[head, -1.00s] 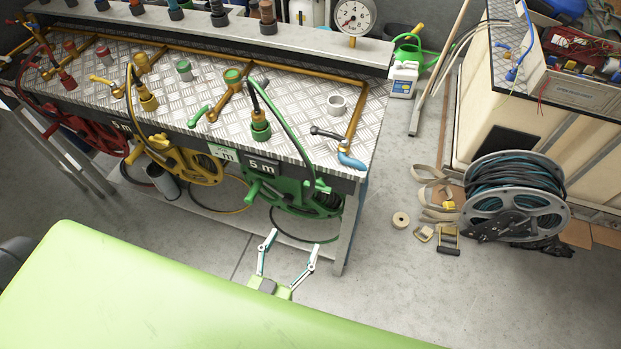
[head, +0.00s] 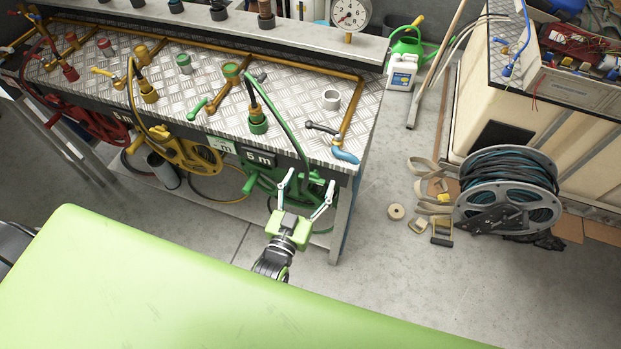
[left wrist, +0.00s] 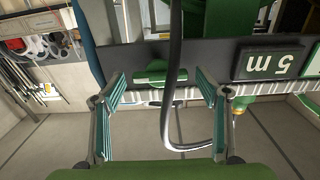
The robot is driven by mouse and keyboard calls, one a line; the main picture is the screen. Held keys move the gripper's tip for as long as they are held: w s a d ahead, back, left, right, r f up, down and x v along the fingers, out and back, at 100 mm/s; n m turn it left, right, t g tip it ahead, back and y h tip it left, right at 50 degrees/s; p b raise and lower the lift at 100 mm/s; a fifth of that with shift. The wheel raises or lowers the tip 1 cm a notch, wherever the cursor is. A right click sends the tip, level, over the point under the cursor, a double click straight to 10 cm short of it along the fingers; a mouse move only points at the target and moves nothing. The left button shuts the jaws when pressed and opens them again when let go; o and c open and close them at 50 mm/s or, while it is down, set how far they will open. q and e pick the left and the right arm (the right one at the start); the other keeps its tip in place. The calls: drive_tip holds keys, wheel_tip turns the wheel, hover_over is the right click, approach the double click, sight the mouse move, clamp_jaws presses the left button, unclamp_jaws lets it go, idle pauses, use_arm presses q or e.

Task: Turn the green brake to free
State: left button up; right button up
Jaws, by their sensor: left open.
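The green hose reel (head: 262,188) hangs under the front edge of the bench, below the "5 m" plate (head: 259,159). My left gripper (head: 310,181) is in front of the reel's right part, open, its two fingers spread and pointing at it. In the left wrist view, the open fingers (left wrist: 161,88) frame a small green handle-like piece (left wrist: 162,73) on the dark bench edge, apparently the brake. A dark hose (left wrist: 174,80) passes close beside it. Nothing is held between the fingers, and contact cannot be seen. The fingers partly cover the reel in the head view. My right gripper is not in view.
A yellow reel (head: 190,155) and a red reel (head: 98,125) hang further left. A cable drum (head: 508,190) stands on the floor at right.

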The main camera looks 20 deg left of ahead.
use_arm(q)
drive_tip(key=shift+w, duration=0.4)
drive_tip(key=c, duration=1.1)
